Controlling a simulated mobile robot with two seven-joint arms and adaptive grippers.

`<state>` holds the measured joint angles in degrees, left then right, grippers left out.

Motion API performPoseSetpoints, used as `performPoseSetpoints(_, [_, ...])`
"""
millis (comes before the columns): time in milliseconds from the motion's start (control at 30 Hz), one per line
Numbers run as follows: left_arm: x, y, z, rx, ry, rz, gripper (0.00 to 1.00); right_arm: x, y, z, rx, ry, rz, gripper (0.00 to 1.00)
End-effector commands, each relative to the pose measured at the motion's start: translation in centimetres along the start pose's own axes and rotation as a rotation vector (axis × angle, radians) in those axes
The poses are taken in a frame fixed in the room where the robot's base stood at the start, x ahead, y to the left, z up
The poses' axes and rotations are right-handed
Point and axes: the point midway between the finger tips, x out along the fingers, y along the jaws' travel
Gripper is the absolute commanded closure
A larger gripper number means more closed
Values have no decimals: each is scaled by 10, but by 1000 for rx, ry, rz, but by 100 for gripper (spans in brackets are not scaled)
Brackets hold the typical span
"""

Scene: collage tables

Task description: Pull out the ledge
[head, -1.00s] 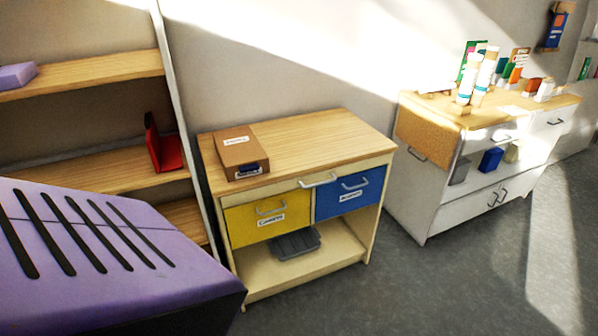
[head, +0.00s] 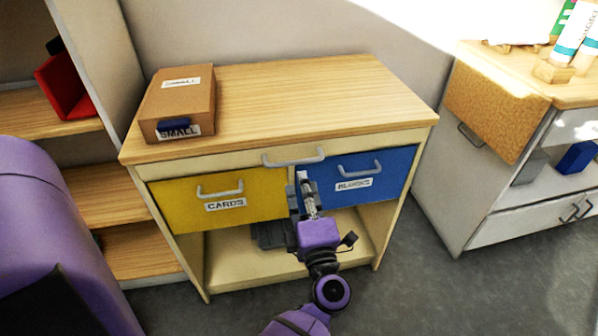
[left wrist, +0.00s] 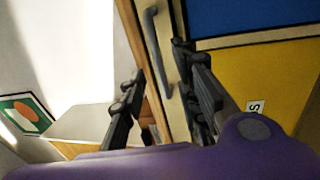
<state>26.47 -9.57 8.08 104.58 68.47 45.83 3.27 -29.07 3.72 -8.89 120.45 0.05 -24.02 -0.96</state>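The ledge (head: 240,165) is a thin cream strip right under the wooden top of the cabinet, flush with the front. Its grey bar handle (head: 293,158) is at the middle of the strip. My left gripper (head: 304,180) is just below this handle, in front of the gap between the two drawers. In the left wrist view the handle (left wrist: 156,48) stands ahead, in line with the gap between the parted fingers (left wrist: 163,88). The gripper looks open and empty; I cannot tell whether it touches anything. My right gripper is out of view.
Below the ledge are a yellow drawer (head: 255,192) marked CARDS and a blue drawer (head: 385,172), both shut with handles. A brown box (head: 183,98) marked SMALL sits on the cabinet top (head: 310,95). A white cabinet (head: 437,185) stands to the right, shelves (head: 125,177) to the left.

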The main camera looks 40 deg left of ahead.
Motion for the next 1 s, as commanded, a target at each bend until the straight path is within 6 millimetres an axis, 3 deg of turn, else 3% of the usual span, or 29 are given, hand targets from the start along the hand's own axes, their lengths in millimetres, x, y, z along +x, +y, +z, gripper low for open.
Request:
performPoseSetpoints(200, [29, 3, 0, -14, 12, 0, 71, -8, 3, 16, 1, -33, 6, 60])
performPoseSetpoints(500, [71, 2, -1, -11, 9, 0, 71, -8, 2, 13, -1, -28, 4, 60])
performPoseSetpoints(867, [78, 1, -1, -9, 8, -2, 71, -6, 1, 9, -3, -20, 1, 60])
performPoseSetpoints(1000, [78, 1, -1, -9, 8, -2, 86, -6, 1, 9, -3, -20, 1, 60])
